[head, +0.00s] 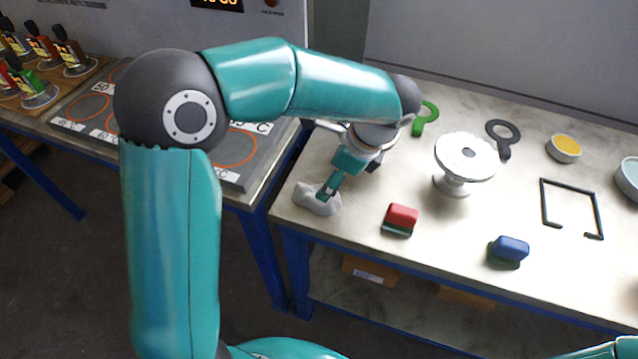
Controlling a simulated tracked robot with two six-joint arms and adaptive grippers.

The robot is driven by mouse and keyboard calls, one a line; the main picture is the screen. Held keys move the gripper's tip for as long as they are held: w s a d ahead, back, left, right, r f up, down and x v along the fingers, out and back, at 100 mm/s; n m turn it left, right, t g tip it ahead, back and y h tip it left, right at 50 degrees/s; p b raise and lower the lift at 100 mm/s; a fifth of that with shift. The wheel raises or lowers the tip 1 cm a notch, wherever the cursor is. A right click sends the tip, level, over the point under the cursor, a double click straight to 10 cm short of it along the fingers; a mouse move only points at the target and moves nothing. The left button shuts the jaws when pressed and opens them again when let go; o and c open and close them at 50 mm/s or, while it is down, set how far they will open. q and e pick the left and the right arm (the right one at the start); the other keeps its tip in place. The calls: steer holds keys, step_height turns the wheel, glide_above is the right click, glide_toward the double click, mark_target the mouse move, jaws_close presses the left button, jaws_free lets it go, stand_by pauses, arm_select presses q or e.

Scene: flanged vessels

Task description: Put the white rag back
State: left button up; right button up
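The white rag (312,201) lies crumpled at the left front corner of the light worktop. My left gripper (326,193) reaches down to it from above, its fingertips at the rag and overlapping it in the view. The fingers are seen nearly edge-on, so whether they are apart or closed on the rag cannot be told. The rag appears to rest on the worktop. A small teal part of my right arm shows at the bottom right corner; its gripper is outside the view.
On the worktop (360,225) stand a white flanged vessel (455,181), a red-topped block (402,215), a blue-topped block (510,249), a green ring tool (428,112), a dark ring tool (505,136), a yellow-filled bowl (564,148) and a black frame (545,203).

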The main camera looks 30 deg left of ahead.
arm_select(q)
steer(key=v, duration=0.5)
steer(key=shift+r, duration=0.15)
stand_by(0.3)
